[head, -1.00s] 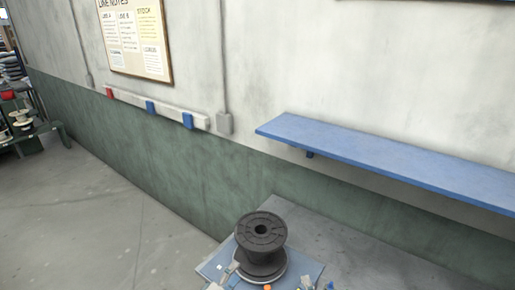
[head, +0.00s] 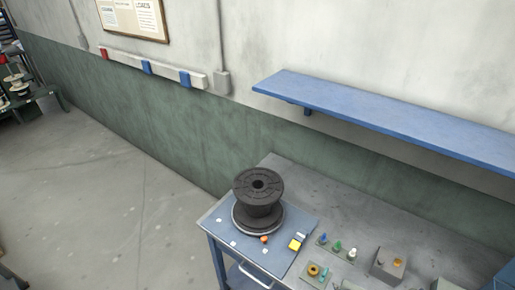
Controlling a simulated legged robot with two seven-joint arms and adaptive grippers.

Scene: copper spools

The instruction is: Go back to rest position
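A black spool (head: 259,199) stands upright on a round base on the blue panel (head: 220,221) at the near left corner of a grey workbench (head: 330,193). The panel also carries an orange knob (head: 264,239) and a yellow block (head: 295,245). Neither of my grippers shows in the head view, so their state is hidden.
A blue wall shelf (head: 380,109) juts out above the bench. Small coloured parts (head: 337,246) and a grey box (head: 388,264) sit on the bench. A dark green rack (head: 25,100) with spools stands at far left. The floor (head: 120,200) between is mostly clear.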

